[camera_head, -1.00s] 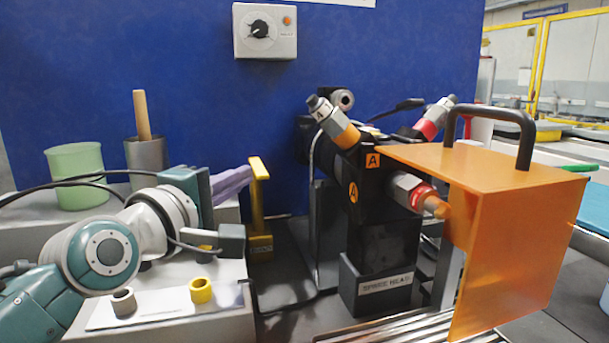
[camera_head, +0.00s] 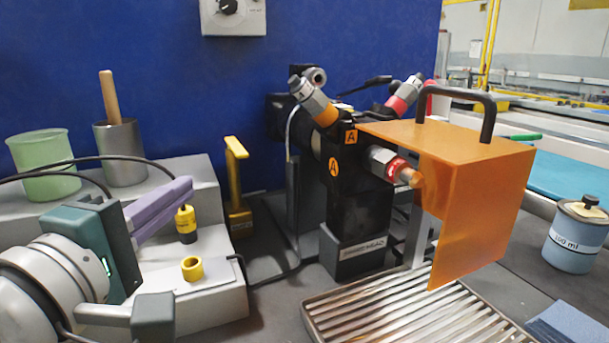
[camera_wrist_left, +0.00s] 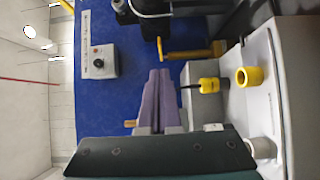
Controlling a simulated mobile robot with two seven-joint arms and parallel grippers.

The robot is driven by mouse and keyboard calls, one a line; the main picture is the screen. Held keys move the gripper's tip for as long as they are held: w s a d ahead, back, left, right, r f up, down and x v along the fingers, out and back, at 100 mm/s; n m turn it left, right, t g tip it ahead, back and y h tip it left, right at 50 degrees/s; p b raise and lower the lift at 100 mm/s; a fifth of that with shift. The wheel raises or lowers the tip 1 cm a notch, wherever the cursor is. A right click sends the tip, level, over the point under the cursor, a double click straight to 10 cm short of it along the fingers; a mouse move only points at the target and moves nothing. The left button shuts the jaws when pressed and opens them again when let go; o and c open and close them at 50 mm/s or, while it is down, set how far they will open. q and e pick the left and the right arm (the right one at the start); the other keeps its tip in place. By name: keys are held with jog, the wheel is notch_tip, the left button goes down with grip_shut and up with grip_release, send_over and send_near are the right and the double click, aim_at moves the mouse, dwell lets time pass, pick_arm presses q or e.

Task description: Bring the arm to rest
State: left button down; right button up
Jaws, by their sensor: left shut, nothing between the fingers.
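My left gripper (camera_head: 190,183) has purple fingers and is shut with nothing between them. It points right and slightly up over the pale stepped block (camera_head: 215,302), left of the yellow bracket (camera_head: 236,180). A yellow and black fitting (camera_head: 186,224) stands just below the fingertips in the head view. In the left wrist view the shut fingers (camera_wrist_left: 160,75) point up, apart from the fitting (camera_wrist_left: 208,85) on their right. My right gripper is not in view.
A yellow ring (camera_head: 192,268) sits on the block. A green cup (camera_head: 45,168) and a metal cup (camera_head: 121,153) stand behind. Right are the black spray head (camera_head: 345,210), orange guard (camera_head: 480,210), ribbed tray (camera_head: 395,315) and lidded jar (camera_head: 575,240).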

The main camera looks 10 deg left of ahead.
pick_arm(q)
jog(key=s+d+m+g+h+p, duration=0.3)
jog(key=s+d+m+g+p, duration=0.45)
jog(key=m, duration=0.55)
jog(key=s+a+r+m+g+y+p, duration=0.15)
jog(key=s+m+g+p, duration=0.25)
jog(key=s, duration=0.4)
jog(key=s+a+r+m+g+y+p, duration=0.1)
jog(key=s+a+m+g+p, duration=0.2)
jog(key=s+p, duration=0.3)
notch_tip(320, 180, up, 35)
jog(key=p, duration=3.3)
jog(key=shift+s+d+p, duration=0.2)
jog(key=shift+s+p, duration=0.1)
jog(key=shift+s, duration=0.15)
